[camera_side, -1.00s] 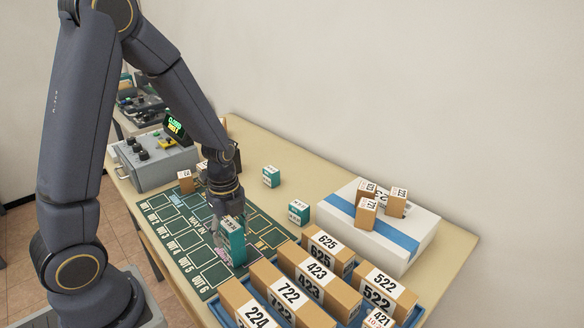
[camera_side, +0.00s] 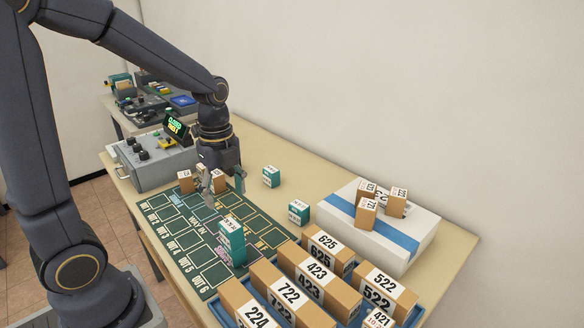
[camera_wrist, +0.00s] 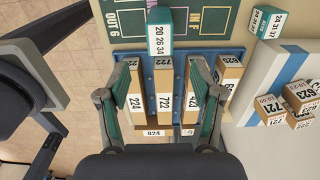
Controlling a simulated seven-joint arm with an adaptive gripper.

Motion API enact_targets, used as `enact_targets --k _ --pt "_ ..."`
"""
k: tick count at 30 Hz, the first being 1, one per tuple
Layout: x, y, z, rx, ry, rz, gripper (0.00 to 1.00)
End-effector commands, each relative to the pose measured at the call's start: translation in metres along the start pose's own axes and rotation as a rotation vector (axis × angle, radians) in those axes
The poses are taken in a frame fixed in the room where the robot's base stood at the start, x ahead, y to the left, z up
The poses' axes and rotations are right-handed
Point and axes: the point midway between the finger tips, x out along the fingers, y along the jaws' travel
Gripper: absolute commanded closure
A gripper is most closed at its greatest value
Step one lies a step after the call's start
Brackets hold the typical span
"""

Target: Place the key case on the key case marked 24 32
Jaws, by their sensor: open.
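A teal key case (camera_side: 231,246) stands upright on the green mat, with white labels on its top and side. The wrist view shows a teal case (camera_wrist: 159,15) with a label reading 20 26 34. Two smaller-looking teal cases sit on the table behind, one (camera_side: 271,177) farther back and one (camera_side: 299,213) nearer the white box. I cannot make out a 24 32 label. My gripper (camera_side: 224,186) is open and empty, above the mat's far end, apart from the upright case; its fingers also show in the wrist view (camera_wrist: 162,95).
A blue tray (camera_side: 240,316) of brown numbered boxes (camera_side: 289,290) lies in front. A white box with a blue stripe (camera_side: 410,240) carries 3 small brown boxes. Small brown boxes (camera_side: 185,182) stand by the gripper, near a grey control box (camera_side: 152,163). Much of the mat is clear.

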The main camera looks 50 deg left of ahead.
Motion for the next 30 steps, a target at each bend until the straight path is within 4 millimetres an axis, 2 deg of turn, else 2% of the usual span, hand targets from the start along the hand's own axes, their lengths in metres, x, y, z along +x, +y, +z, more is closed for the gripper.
enact_targets --k 2,5,8,12,18,21,24,30 --pt "-0.007 0.001 -0.001 -0.019 -0.001 -0.009 0.34" --pt "-0.022 0.006 -0.007 -0.136 0.001 -0.05 0.34" --pt "-0.043 0.017 -0.02 -0.373 0.019 -0.131 0.34" --pt "-0.073 0.042 -0.038 -0.804 0.103 -0.258 0.34" --pt "-0.095 0.072 -0.055 -1.31 0.283 -0.365 0.34" --pt "-0.099 0.081 -0.059 -1.453 0.349 -0.382 0.34" --pt "-0.1 0.085 -0.06 -1.521 0.381 -0.386 0.34" --pt "-0.1 0.085 -0.061 -1.537 0.386 -0.385 0.34"
